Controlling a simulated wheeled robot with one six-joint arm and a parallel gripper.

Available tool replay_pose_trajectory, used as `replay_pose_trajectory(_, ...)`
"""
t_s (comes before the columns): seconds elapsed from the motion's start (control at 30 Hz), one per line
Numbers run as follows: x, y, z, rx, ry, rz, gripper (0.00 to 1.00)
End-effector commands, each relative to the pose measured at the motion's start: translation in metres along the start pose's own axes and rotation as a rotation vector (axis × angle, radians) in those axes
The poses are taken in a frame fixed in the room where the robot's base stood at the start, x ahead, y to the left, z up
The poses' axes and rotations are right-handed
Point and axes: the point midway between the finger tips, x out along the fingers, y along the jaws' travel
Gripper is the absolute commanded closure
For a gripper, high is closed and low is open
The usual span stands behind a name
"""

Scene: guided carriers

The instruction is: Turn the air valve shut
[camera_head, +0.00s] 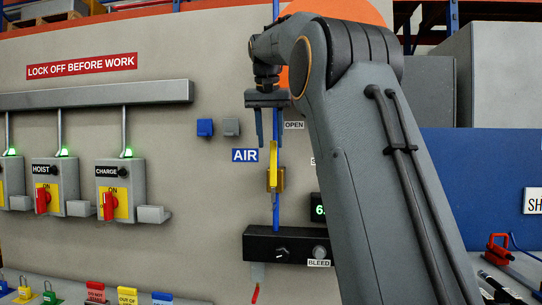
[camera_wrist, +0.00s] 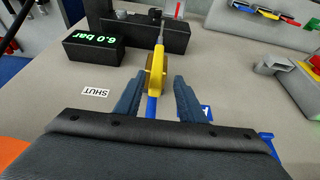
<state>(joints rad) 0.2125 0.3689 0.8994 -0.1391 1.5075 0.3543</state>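The air valve has a yellow handle (camera_head: 273,155) standing upright, in line with the blue air pipe (camera_head: 276,215), its top towards the OPEN label (camera_head: 294,125). The yellow handle also shows in the wrist view (camera_wrist: 156,66). My gripper (camera_head: 270,142) points down at the handle's upper end. In the wrist view its two fingers (camera_wrist: 156,80) are apart, one on each side of the handle, with gaps visible. The SHUT label (camera_wrist: 95,91) shows upside down in the wrist view. My arm hides most of it in the head view.
A pressure display (camera_wrist: 103,45) reads 6.0 bar. A black bleed block (camera_head: 262,246) sits below the valve. The AIR sign (camera_head: 244,155) and blue block (camera_head: 205,128) are left of the pipe. Switch boxes with red handles, such as CHARGE (camera_head: 120,185), stand further left.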

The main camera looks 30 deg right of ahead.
Motion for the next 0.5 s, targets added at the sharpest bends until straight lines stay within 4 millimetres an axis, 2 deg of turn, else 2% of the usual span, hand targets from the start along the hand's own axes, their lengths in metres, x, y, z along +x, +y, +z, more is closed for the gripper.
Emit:
replay_pose_trajectory(0.13, 0.010, 0.007, -0.003, 0.012, -0.001, 0.006, 0.64)
replay_pose_trajectory(0.5, 0.063, 0.009, -0.003, 0.013, 0.000, 0.006, 0.64)
